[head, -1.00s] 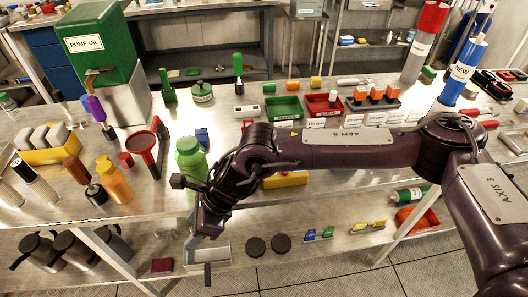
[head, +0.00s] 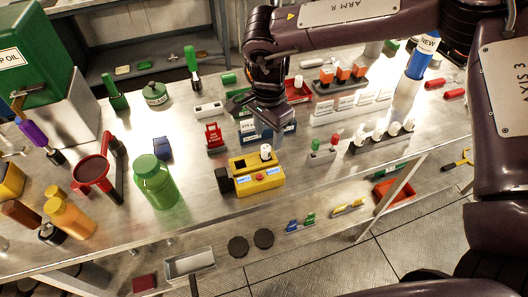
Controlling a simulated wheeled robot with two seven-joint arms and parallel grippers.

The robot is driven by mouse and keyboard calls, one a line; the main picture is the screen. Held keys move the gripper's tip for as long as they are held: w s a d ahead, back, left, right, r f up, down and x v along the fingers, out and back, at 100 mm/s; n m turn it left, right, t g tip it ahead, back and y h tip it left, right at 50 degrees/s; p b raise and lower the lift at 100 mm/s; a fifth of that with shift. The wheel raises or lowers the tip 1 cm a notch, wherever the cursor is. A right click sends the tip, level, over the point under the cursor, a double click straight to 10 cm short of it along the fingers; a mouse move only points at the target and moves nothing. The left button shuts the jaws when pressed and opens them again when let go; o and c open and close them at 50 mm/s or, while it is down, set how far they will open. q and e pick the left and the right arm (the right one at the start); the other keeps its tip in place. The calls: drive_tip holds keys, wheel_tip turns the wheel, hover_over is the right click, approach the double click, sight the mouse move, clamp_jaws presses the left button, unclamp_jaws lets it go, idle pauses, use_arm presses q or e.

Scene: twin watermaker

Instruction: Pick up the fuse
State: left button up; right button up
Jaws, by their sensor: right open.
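A yellow box (head: 256,181) with a black knob on its left end and a red button stands near the table's front edge. A small white cylinder (head: 266,152) stands upright in its top; it may be the fuse, but I cannot tell for sure. Several white cylinders (head: 394,128) stand in a rack to the right and look alike. My right gripper (head: 263,122) is open, just behind and above the yellow box, apart from the white cylinder. It partly hides a blue labelled item behind it. My left gripper is not in view.
A green bottle (head: 155,183) and a red funnel-like holder (head: 96,172) stand left of the yellow box. A red labelled piece (head: 214,138) and red and green plugs (head: 323,149) stand nearby. A blue cylinder marked NEW (head: 420,58) rises at the right. A shelf below holds a grey tray (head: 190,263).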

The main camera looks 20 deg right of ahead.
sight(266, 147)
drive_tip(key=shift+s+a+f+p, duration=0.2)
drive_tip(key=shift+s+f+p, duration=0.35)
drive_tip(key=shift+f, duration=0.3)
drive_tip(key=f, duration=0.3)
drive_tip(key=shift+w+a+p, duration=0.15)
drive_tip(key=shift+w+p, duration=0.15)
drive_tip(key=shift+f, duration=0.45)
drive_tip(key=c, duration=0.9)
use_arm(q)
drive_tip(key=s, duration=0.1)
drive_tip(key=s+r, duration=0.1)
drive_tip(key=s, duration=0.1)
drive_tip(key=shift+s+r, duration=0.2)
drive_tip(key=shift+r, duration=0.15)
use_arm(e)
drive_tip(key=shift+c, duration=0.8)
